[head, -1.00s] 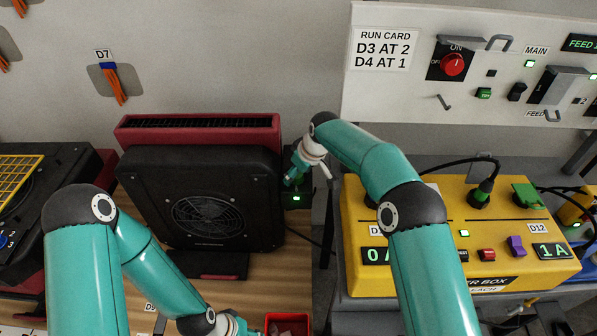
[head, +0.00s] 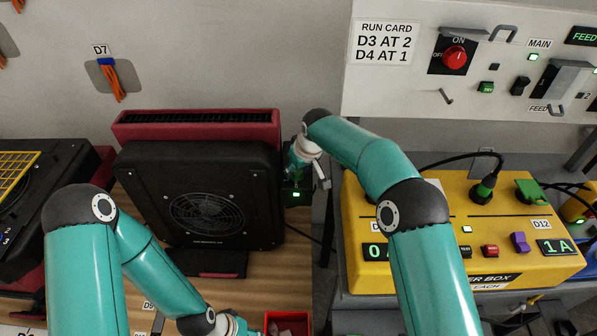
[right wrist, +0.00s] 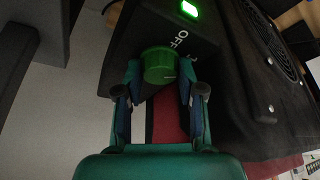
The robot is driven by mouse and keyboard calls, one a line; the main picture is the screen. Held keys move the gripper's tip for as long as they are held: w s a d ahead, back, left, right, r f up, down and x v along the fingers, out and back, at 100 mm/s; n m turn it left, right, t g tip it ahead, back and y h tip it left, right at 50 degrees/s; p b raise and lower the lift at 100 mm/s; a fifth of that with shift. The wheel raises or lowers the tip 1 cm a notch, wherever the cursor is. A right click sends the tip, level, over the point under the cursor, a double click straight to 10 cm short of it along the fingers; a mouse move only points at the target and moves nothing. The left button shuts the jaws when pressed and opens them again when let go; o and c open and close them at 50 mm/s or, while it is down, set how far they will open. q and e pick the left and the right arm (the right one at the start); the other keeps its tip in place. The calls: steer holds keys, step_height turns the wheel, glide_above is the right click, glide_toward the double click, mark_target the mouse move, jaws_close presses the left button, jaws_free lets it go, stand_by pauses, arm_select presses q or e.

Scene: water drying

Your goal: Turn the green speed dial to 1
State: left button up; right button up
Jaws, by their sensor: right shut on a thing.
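The green speed dial (right wrist: 159,66) shows in the right wrist view on the black side panel of the fan unit, beside the marking OFF. My right gripper (right wrist: 159,76) is shut on the dial, with one finger on each side of it. In the head view my right gripper (head: 296,164) is at the right side of the black fan unit (head: 150,180), and the dial is hidden there. A green light (right wrist: 189,9) is lit on the panel. The dial's exact setting is not clear. My left gripper (head: 232,325) is at the bottom edge, and its fingers are not visible.
A yellow power box (head: 480,245) with cables and switches stands to the right. A white panel above it carries a run card (head: 384,43) reading D3 AT 2, D4 AT 1. A red bin (head: 287,322) is at the bottom edge.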

steer(key=shift+m, duration=0.3)
steer(key=o, duration=1.1)
steer(key=shift+o, duration=0.2)
steer(key=shift+r, duration=0.15)
steer(key=v, duration=1.1)
steer(key=shift+s+r, duration=0.25)
steer(key=shift+d, duration=0.1)
